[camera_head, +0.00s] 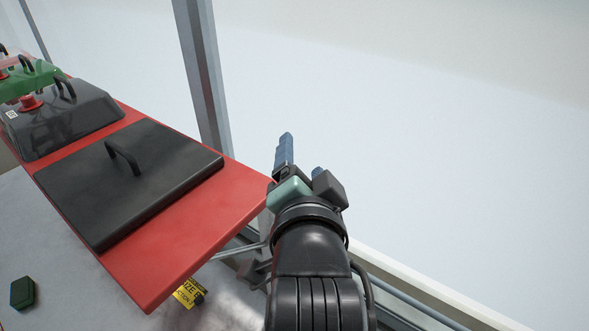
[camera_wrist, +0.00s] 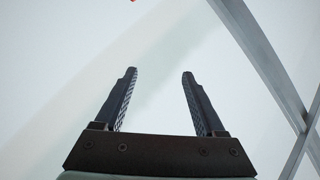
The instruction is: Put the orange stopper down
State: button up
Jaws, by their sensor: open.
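My gripper (camera_head: 300,156) is at the right of the red platform in the head view, pointing up and away. In the wrist view its two dark ribbed fingers (camera_wrist: 159,75) stand wide apart with nothing between them. I cannot make out an orange stopper for certain in either view. A red-orange knob (camera_head: 30,103) sits on a dark box-like cover at the far left, well away from my gripper. A tiny red-orange speck (camera_wrist: 133,1) shows at the top edge of the wrist view, too small to identify.
The red platform (camera_head: 185,240) carries a flat black lid (camera_head: 85,195) with a handle and the dark cover (camera_head: 75,130). A green part (camera_head: 35,80) is behind. A grey post (camera_head: 205,75) stands behind the platform. A small dark green block (camera_head: 22,292) lies at lower left.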

jog(key=s+r+n+t, duration=0.3)
jog(key=s+r+t, duration=0.1)
jog(key=r, duration=0.6)
jog(key=s+a+r+n+t, duration=0.1)
jog(key=s+r+n+t, duration=0.2)
jog(key=r, duration=0.7)
jog(key=s+r+n+t, duration=0.4)
jog(key=r, duration=0.6)
jog(key=shift+s+a+t, duration=0.15)
jog(key=shift+s+t, duration=0.15)
jog(key=shift+s, duration=0.1)
jog(key=shift+f, duration=0.1)
